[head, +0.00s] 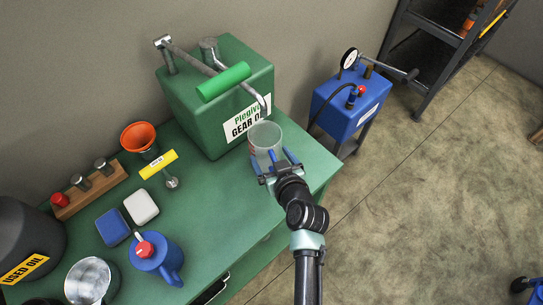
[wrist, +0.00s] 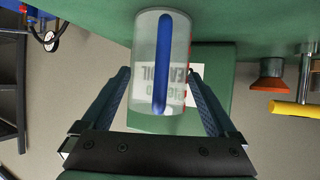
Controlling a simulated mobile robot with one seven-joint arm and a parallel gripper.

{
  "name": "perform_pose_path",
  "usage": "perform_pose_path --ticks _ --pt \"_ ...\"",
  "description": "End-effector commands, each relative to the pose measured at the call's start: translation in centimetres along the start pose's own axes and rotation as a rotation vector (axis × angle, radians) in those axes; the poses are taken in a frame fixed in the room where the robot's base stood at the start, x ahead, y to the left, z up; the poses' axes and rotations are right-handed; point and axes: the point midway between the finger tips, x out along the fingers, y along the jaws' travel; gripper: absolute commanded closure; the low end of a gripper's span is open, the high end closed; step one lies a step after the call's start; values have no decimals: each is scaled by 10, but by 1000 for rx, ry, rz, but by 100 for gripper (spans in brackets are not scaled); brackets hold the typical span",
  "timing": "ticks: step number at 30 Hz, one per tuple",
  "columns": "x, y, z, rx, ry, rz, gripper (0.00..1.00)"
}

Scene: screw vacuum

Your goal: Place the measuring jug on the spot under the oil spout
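The measuring jug (head: 264,136) is clear, with a blue handle and red marks. It appears to stand upright on the green bench, just in front of the gear oil tank (head: 215,92). The bent metal spout (head: 264,104) ends close above the jug's rim in the head view. I cannot tell if they line up exactly. No marked spot shows under the jug. My gripper (head: 273,157) is open at the jug's near side. In the wrist view, which is upside down, the blue handle (wrist: 161,62) lies between the fingers with gaps on both sides.
A blue oil can (head: 158,258), a metal cup (head: 88,281), blue and white blocks (head: 141,207), an orange funnel (head: 138,137) and a wooden rack (head: 88,190) stand on the bench (head: 225,213) to the left. The bench's right edge is close to the jug.

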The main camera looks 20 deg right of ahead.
Motion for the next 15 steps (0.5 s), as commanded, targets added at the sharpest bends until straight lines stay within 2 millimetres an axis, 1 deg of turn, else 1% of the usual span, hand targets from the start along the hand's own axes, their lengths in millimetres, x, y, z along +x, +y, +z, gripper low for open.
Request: perform_pose_path --ticks 7,11,13,15 --pt "0 0 0 0 -1 0 0" --pt "-3 0 -5 0 -1 0 0" --pt "-9 0 -2 1 -1 1 0" --pt "-18 0 -2 0 -2 0 0"
